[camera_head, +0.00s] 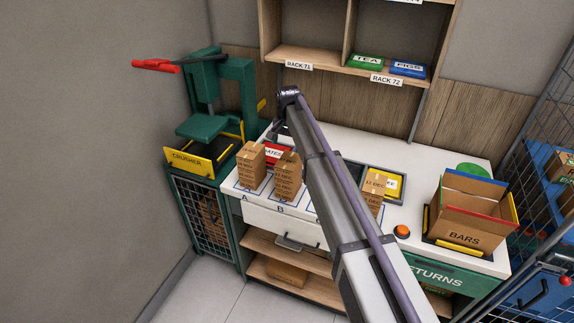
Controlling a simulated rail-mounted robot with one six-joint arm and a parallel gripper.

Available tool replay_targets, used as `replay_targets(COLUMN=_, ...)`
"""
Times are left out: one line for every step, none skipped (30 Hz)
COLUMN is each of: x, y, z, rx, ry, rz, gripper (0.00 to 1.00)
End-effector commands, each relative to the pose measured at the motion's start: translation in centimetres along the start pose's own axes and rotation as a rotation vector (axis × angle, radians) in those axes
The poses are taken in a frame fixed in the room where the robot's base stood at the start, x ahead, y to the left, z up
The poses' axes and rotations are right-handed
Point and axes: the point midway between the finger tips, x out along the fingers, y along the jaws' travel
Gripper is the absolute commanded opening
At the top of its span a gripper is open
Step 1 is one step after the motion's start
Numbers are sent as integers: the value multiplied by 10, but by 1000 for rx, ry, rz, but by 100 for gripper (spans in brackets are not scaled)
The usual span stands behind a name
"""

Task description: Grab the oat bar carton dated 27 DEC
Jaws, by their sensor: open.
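Several brown cartons stand on the white counter. One carton (250,168) stands at the left by the mark A, and another carton (287,178) stands by the mark B. A third carton (375,188), right of my arm, bears a label that seems to read 12 DEC. The print on the two left cartons is too small to read, so I cannot tell which is dated 27 DEC. My gripper (271,136) hangs at the arm's far end, small and partly hidden, above and behind the left cartons. It is open and apart from them. My arm hides part of the counter's middle.
A green crusher (205,100) with a red handle stands at the left. A box marked BARS (467,225) and an orange button (402,231) are at the right. Racks (300,65) with green and blue packs are behind. A blue mesh cage (540,160) stands far right.

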Motion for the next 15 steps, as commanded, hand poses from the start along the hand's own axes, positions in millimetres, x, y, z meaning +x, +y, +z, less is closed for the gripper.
replay_targets(x=15, y=0, z=0, rx=-1, ry=0, rz=0, gripper=100)
replay_targets(x=22, y=0, z=0, rx=-1, ry=0, rz=0, gripper=100)
replay_targets(x=31, y=0, z=0, rx=-1, ry=0, rz=0, gripper=100)
replay_targets(x=38, y=0, z=0, rx=-1, ry=0, rz=0, gripper=100)
replay_targets(x=44, y=0, z=0, rx=-2, ry=0, rz=0, gripper=100)
replay_targets(x=51, y=0, z=0, rx=-2, ry=0, rz=0, gripper=100)
replay_targets(x=54, y=0, z=0, rx=-2, ry=0, rz=0, gripper=100)
replay_targets(x=55, y=0, z=0, rx=-2, ry=0, rz=0, gripper=100)
replay_targets(x=55, y=0, z=0, rx=-2, ry=0, rz=0, gripper=100)
replay_targets(x=54, y=1, z=0, rx=-2, ry=0, rz=0, gripper=100)
replay_targets(x=53, y=1, z=0, rx=-2, ry=0, rz=0, gripper=100)
replay_targets(x=53, y=1, z=0, rx=-2, ry=0, rz=0, gripper=100)
replay_targets(x=55, y=1, z=0, rx=-2, ry=0, rz=0, gripper=100)
replay_targets(x=59, y=1, z=-1, rx=-2, ry=0, rz=0, gripper=100)
replay_targets(x=66, y=1, z=-2, rx=-2, ry=0, rz=0, gripper=100)
